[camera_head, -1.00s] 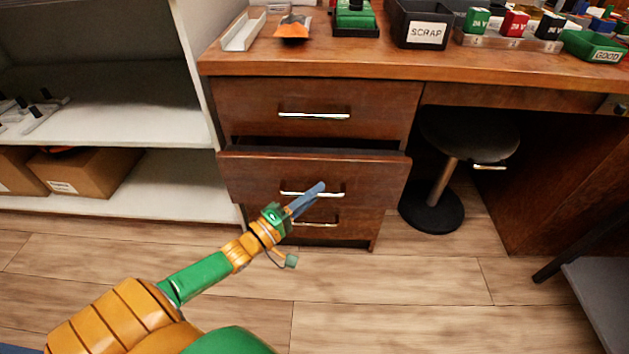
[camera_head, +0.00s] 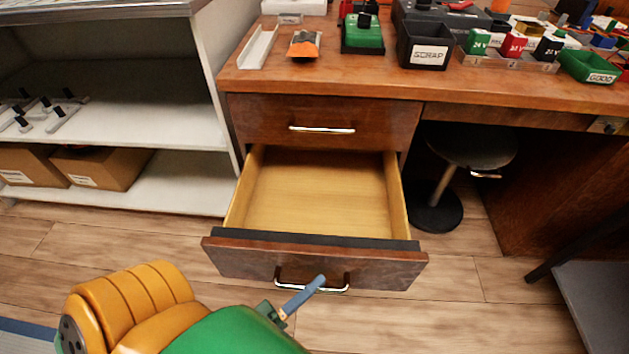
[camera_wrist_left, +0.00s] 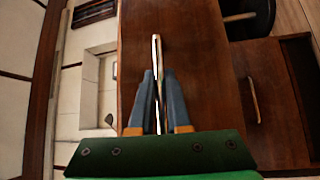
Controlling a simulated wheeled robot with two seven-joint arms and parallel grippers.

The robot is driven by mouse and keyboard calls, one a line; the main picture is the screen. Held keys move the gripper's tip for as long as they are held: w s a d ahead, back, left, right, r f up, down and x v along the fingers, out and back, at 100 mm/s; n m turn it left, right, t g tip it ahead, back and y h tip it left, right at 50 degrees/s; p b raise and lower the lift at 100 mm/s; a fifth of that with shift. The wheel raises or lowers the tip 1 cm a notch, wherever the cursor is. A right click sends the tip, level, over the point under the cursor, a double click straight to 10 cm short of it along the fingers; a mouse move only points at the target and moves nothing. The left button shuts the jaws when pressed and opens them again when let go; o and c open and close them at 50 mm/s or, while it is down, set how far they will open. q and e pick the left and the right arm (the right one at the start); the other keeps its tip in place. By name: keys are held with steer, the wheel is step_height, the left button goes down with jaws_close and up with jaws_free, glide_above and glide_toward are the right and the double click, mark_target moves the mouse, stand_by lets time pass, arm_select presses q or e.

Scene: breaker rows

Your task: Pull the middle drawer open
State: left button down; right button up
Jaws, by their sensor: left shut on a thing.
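The middle drawer (camera_head: 235,258) of the wooden desk stands well out, and its pale inside shows empty in the head view. Its metal bar handle (camera_head: 338,289) is on the front, partly behind my gripper. My left gripper (camera_head: 318,281) is at this handle. In the left wrist view, the blue-grey fingers (camera_wrist_left: 159,85) are shut on the handle (camera_wrist_left: 156,50), one on each side of it. My right gripper is not in view.
The top drawer (camera_head: 270,119) above is shut. The desk top holds a black scrap bin (camera_head: 408,48), a green bin (camera_head: 590,68) and other small items. A stool (camera_head: 436,214) stands right of the drawers, and a white shelf (camera_head: 150,190) stands left. Wooden floor lies around the drawer.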

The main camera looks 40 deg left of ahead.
arm_select(q)
steer(key=shift+s+d, duration=0.3)
steer(key=shift+s, duration=0.15)
steer(key=c, duration=0.9)
jaws_free()
